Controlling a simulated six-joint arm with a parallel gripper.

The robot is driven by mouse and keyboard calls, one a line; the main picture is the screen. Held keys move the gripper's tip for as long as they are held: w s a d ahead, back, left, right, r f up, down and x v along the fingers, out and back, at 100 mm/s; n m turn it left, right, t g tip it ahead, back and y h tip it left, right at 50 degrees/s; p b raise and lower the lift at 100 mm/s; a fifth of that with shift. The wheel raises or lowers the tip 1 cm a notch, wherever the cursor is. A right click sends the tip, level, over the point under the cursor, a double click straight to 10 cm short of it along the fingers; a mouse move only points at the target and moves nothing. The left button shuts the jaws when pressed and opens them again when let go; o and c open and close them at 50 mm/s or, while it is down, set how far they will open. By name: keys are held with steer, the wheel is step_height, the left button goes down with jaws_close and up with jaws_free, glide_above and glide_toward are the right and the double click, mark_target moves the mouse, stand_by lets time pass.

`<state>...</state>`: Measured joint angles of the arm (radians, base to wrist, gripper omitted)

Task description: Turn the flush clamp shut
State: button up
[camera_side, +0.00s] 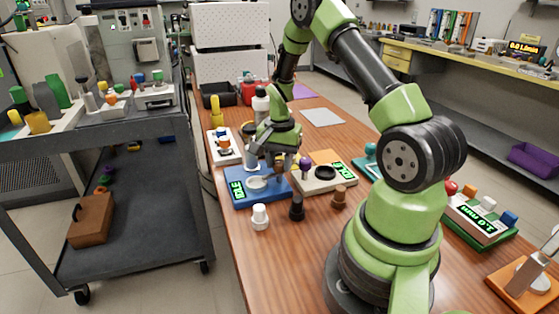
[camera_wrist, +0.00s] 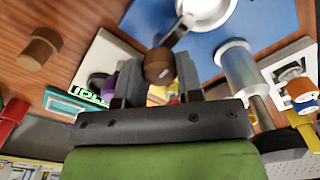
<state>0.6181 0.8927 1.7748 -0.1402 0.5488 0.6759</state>
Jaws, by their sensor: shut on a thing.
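The flush clamp appears to be the lever with a brown round knob (camera_wrist: 160,66) and a grey arm (camera_wrist: 176,32). The arm runs to a white round piece (camera_wrist: 207,8) on a blue board (camera_wrist: 258,22). In the side view the blue board (camera_side: 258,201) lies near the table's left edge, with a green display (camera_side: 236,190) and the white round piece (camera_side: 257,183). My gripper (camera_wrist: 160,85) is shut on the brown knob, one dark finger on each side. In the side view my gripper (camera_side: 279,168) is low over the board's right part; its fingertips are hard to make out.
A silver cylinder (camera_wrist: 237,66) stands on the blue board beside my gripper. A beige board (camera_side: 322,184) with a purple knob (camera_side: 305,164) adjoins on the right. White (camera_side: 260,217), black (camera_side: 297,208) and brown (camera_side: 339,197) pegs stand in front. A white board (camera_side: 222,150) lies behind left.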

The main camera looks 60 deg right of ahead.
mark_target(280, 161)
steer(key=shift+m, duration=0.7)
steer(key=o, duration=0.9)
step_height(280, 161, up, 9)
steer(key=shift+r, duration=0.5)
